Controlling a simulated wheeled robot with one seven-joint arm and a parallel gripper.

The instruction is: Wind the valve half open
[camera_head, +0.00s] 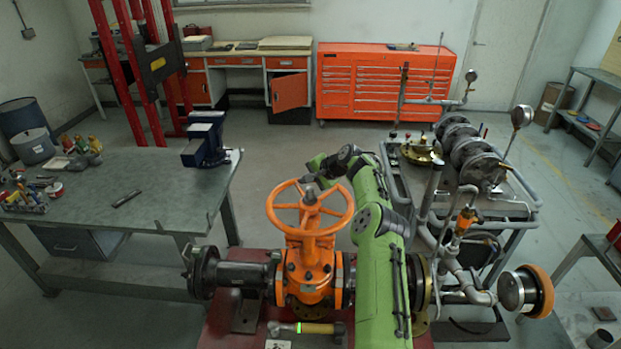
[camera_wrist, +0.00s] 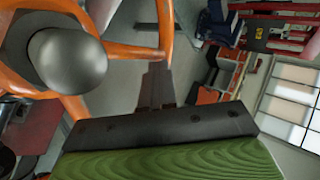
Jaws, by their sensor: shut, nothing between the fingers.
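The gate valve has an orange handwheel (camera_head: 310,230) on top of an orange body (camera_head: 308,275), in line with dark pipe flanges. The handwheel lies flat, with a dark grey stem cap at its middle. My green arm rises right of the valve and bends back behind the wheel. My gripper (camera_head: 307,179) is at the wheel's far side, close to the rim. In the wrist view its dark fingers (camera_wrist: 157,70) are shut together and hold nothing. Their tips are close to the orange handwheel (camera_wrist: 135,50); I cannot tell whether they touch. The stem cap (camera_wrist: 68,60) shows at left.
A workbench (camera_head: 150,205) with a blue vice (camera_head: 205,140) stands left. A trolley (camera_head: 510,205) with pipes and flanges stands close right of my arm. A yellow-handled tool (camera_head: 315,328) lies before the valve. An orange cabinet (camera_head: 375,85) is at the back, beyond open floor.

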